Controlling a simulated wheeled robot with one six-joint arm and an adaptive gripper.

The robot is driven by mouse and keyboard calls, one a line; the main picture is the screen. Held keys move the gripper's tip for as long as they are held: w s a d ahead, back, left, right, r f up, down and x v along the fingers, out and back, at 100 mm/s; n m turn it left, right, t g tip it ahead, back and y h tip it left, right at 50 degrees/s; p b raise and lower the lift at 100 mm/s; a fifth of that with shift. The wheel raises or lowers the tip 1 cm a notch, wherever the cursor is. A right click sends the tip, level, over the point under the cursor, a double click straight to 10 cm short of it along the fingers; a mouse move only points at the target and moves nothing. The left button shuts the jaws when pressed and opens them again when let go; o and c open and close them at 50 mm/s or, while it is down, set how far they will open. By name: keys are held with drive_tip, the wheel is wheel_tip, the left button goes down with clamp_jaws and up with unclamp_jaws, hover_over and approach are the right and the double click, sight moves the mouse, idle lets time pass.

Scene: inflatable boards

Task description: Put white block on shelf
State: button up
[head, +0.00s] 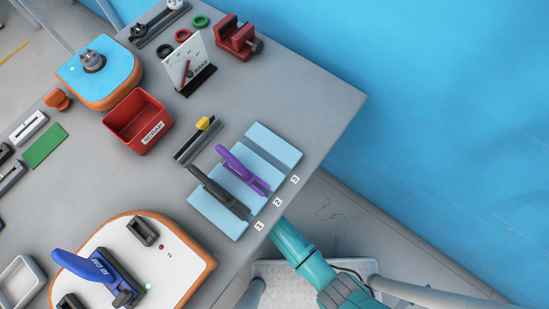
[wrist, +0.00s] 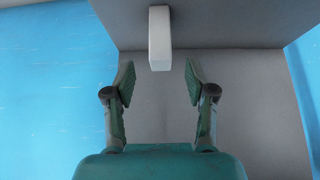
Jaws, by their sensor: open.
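The white block (wrist: 159,38) shows in the wrist view as a narrow upright shape at the top centre. It lies just beyond my fingertips, lined up with the gap between them, and no finger touches it. My gripper (wrist: 159,78) is open and empty, with one green-padded finger on each side. In the head view the gripper and the white block are not visible; only my teal arm shows, reaching to the table's edge. No shelf can be made out for certain.
In the wrist view, grey surfaces (wrist: 230,95) surround the block, with blue at both sides. In the head view, the grey table (head: 310,95) holds a red scrap bin (head: 125,119), a light-blue board (head: 215,212) with black and purple tools, and a white-topped board (head: 180,268).

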drive_tip(key=s+a, duration=0.5)
drive_tip(key=s, duration=0.2)
drive_tip(key=shift+s+a, duration=0.25)
drive_tip(key=shift+a, duration=0.15)
drive_tip(key=s+d+r+n+t+y, duration=0.1)
drive_tip(key=s+d+n+y, duration=0.3)
drive_tip(key=d, duration=0.5)
drive_tip(key=s+d+r+n+t+y, duration=0.1)
drive_tip(key=s+d+r, duration=0.1)
drive_tip(key=s+d, duration=0.65)
drive_tip(key=s+d+r+n+t, duration=0.1)
drive_tip(key=s+d+r+t, duration=0.1)
drive_tip(key=r, duration=0.8)
drive_tip(key=s+d+r+t, duration=0.3)
drive_tip(key=s+d+r, duration=0.1)
drive_tip(key=r, duration=0.6)
drive_tip(key=s+d+r+n+t+h, duration=0.1)
drive_tip(key=s+d+r+t, duration=0.1)
drive_tip(key=r, duration=0.9)
drive_tip(key=shift+s+d+n+t, duration=0.3)
drive_tip(key=shift+s+d+t, duration=0.1)
drive_tip(key=shift+s, duration=0.45)
